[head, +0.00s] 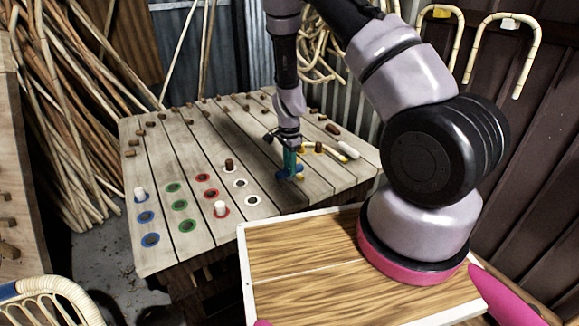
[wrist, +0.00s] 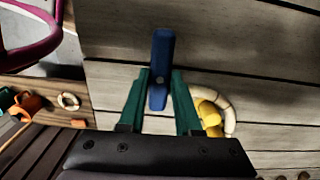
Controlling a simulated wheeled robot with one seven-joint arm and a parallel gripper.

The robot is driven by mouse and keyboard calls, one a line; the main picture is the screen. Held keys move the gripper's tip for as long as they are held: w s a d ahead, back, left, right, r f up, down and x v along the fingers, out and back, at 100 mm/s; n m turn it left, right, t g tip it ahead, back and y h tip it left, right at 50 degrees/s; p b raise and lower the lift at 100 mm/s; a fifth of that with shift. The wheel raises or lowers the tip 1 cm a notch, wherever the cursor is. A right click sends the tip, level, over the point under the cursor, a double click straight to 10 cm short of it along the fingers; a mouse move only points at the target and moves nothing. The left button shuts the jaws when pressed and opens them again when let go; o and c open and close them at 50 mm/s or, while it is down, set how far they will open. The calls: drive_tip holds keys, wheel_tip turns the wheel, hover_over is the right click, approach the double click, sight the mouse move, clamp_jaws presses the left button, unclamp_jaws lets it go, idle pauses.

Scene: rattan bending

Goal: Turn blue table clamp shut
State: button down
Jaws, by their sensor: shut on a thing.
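The blue table clamp (head: 291,174) is on the near right part of the slatted table (head: 165,250), under my gripper (head: 290,158). The clamp's lower parts are hidden.
A bent pale rattan piece (wrist: 229,112) and a yellow part (wrist: 207,113) lie just right of the clamp. Several wooden pegs and coloured rings (head: 207,180) spread over the table. My own wood-topped tray (head: 300,290) is in front.

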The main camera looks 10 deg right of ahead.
idle(0.4)
drive_tip(key=c, duration=0.6)
unclamp_jaws()
wheel_tip(320, 180, up, 11)
